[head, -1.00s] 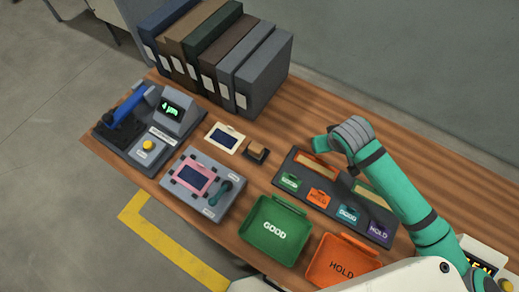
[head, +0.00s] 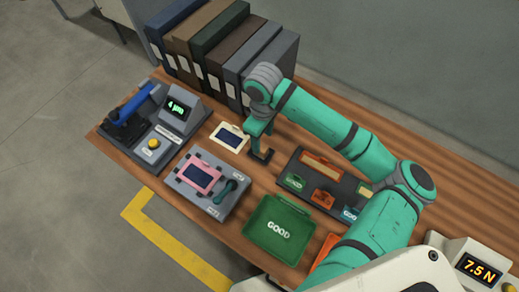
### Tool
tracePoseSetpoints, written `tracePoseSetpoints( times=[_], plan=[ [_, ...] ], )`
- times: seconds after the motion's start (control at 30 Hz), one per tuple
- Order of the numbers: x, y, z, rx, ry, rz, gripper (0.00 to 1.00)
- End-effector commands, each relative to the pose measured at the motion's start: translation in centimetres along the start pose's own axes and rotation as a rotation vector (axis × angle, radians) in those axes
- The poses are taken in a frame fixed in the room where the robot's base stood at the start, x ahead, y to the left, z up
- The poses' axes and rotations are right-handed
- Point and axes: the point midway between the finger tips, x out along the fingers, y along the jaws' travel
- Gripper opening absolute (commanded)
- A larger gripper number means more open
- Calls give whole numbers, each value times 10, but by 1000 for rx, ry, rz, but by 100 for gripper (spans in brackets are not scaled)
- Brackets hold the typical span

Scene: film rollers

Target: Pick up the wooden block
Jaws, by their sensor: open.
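The small wooden block is mostly hidden behind my gripper in the head view. Its low dark stand (head: 264,157) shows on the table between the white framed card and the dark tag tray. My gripper (head: 260,147) points down right over the stand, with its fingers at the block. The jaws are open. The fingertips are too small and covered to tell whether they touch the block.
The white framed card (head: 230,137) lies just left of the stand. A row of binders (head: 262,62) stands behind. The grey device with a pink frame (head: 213,187), the green GOOD tray (head: 279,230) and the dark tag tray (head: 291,163) lie around it.

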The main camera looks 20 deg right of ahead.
Motion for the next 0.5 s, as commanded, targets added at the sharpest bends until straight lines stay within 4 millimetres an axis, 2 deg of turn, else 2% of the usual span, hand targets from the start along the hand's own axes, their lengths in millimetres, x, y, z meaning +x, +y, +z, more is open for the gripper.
tracePoseSetpoints(
  times=[0.1,0.37,0.5],
  plan=[
    [12,0,0,1,2,0,50],
    [26,-1,-1,1,0,0,50],
    [45,-3,-3,2,1,-1,50]
  ],
)
